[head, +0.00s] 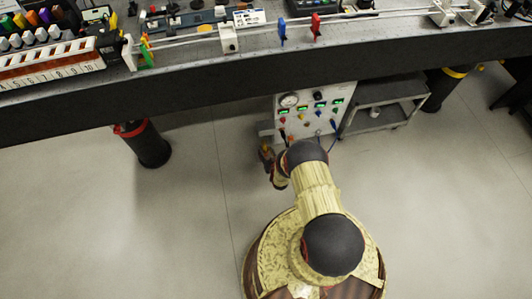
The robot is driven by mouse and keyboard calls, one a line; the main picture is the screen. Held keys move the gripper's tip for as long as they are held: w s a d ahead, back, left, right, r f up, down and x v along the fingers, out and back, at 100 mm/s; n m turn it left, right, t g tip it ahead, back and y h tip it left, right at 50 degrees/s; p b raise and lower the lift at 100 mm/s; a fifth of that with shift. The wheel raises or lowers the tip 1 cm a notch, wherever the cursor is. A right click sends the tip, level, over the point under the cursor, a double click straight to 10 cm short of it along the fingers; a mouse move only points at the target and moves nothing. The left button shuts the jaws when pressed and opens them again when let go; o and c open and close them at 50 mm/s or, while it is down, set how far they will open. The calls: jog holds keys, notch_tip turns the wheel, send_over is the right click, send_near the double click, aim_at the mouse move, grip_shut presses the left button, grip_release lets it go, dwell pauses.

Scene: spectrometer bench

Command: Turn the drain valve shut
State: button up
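A white control panel (304,110) stands on the floor under the bench. It bears a round gauge (289,100), small green displays and several coloured knobs. Short levers or leads show along its lower part, one of them blue (334,126). I cannot tell which part, if any, is the drain valve. My gripper (267,156) is at the lower left of the panel, small and dark. I cannot tell whether it touches anything or whether its fingers are open. My arm covers part of the panel's lower front.
The dark bench (200,88) spans the view above the panel, with optics and a vial rack (45,65) on top. A grey cart (377,108) stands right of the panel. Bench legs (147,145) stand at left and right. The floor at left is clear.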

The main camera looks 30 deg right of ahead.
jog(key=c, duration=0.3)
grip_shut()
dwell(0.3)
